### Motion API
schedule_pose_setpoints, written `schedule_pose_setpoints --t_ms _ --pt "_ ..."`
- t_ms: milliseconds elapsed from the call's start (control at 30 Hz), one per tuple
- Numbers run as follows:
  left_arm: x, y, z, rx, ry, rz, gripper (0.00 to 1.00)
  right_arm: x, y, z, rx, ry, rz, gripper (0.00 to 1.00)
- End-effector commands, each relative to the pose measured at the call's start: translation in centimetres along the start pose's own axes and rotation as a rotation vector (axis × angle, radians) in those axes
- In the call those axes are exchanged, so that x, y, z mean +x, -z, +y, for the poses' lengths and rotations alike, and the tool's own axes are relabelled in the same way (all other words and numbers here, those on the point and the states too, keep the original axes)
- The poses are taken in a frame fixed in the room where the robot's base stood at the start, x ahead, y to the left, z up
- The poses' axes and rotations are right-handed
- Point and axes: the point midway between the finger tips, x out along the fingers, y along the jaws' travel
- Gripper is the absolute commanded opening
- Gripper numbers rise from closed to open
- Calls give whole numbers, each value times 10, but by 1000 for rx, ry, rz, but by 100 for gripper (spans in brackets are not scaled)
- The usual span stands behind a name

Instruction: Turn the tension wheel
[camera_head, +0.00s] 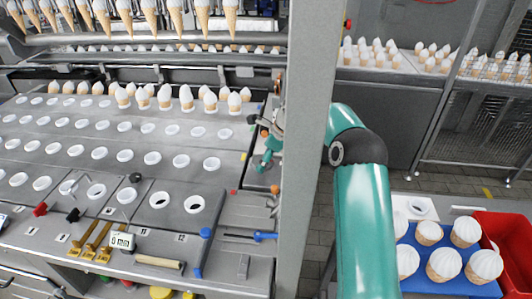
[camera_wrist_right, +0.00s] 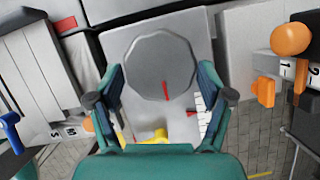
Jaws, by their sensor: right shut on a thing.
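The tension wheel (camera_wrist_right: 160,65) is a grey, many-sided knob with a red mark, facing the camera in the right wrist view. My right gripper (camera_wrist_right: 161,82) has one finger on each side of the wheel and is shut on it. In the head view my right arm reaches behind the grey post, and part of my right gripper (camera_head: 268,148) shows left of the post at the machine's right end. The wheel cannot be made out there. My left gripper is in neither view.
A grey upright post (camera_head: 308,150) stands between the arm and the machine table (camera_head: 130,180), which holds several cones. A blue tray (camera_head: 415,262) of cones and a red bin (camera_head: 510,230) are at the lower right. An orange knob (camera_wrist_right: 290,38) is right of the wheel.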

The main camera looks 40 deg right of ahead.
Motion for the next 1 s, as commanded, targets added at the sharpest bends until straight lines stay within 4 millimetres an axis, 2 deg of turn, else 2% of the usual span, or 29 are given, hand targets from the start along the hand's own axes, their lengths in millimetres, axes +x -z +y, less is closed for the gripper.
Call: schedule_pose_setpoints --t_ms 33,100,400,700,1000 --pt "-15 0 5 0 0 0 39 -7 -2 -2 -31 -12 1 44" --pt "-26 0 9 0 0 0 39 -8 -3 -3 -84 -34 0 44" --pt "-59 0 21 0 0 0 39 -4 -3 -6 -318 -129 -2 44" --pt "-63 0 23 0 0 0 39 -1 -3 -8 -486 -193 -3 44" --pt "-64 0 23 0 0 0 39 -1 -3 -9 -547 -216 -2 44"
